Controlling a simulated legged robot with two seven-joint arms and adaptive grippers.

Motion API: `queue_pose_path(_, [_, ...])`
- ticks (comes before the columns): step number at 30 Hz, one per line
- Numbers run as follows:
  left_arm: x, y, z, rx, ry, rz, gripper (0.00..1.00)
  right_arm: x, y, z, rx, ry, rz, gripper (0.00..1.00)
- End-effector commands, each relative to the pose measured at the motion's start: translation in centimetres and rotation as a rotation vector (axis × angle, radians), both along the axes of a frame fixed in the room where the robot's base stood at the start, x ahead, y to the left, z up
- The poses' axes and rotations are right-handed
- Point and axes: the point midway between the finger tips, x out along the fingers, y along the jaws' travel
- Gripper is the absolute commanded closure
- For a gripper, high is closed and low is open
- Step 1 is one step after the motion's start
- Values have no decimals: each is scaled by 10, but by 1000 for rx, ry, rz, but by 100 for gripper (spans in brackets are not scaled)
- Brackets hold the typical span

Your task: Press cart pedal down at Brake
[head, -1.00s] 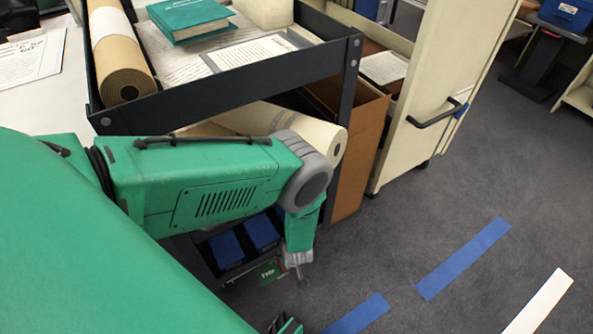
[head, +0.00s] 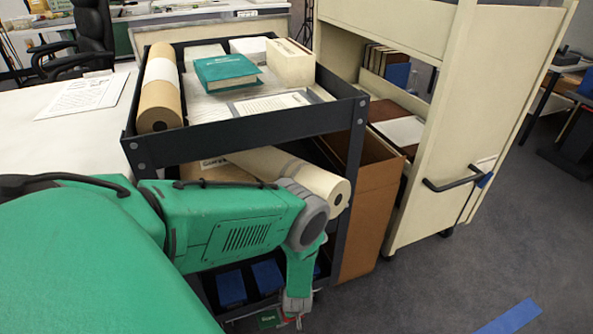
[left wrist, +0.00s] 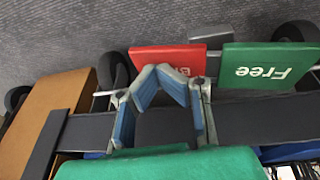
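The cart (head: 250,125) is a dark metal trolley, left of centre in the head view. Low on it, the left wrist view shows a red pedal (left wrist: 168,58), its lettering partly covered by my fingers, beside a green pedal marked "Free" (left wrist: 268,66). The green pedal also shows in the head view (head: 268,319) at the bottom edge. My left gripper (left wrist: 160,70) has its fingertips together with nothing between them. It overlaps the red pedal's near edge in view; I cannot tell whether it touches. My right gripper is out of view.
The cart's top tray holds a paper roll (head: 160,85), a green book (head: 227,73) and papers. A brown box (head: 365,200) and a cream shelf cart (head: 455,120) stand to the right. Open carpet (head: 420,290) lies at the lower right.

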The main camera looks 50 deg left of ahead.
Motion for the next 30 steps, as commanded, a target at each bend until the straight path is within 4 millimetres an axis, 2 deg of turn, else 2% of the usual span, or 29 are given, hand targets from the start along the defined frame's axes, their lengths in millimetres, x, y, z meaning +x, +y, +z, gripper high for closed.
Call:
queue_pose_path(8, [-3,1,7,10,3,2,100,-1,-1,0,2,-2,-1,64])
queue_pose_path(13, [-4,-1,27,-3,0,4,100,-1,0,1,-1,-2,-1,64])
queue_pose_path(24, [-58,-72,26,-5,2,-3,100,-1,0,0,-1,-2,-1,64])
queue_pose_path(30, [-74,-93,27,-3,0,0,100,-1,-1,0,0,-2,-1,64])
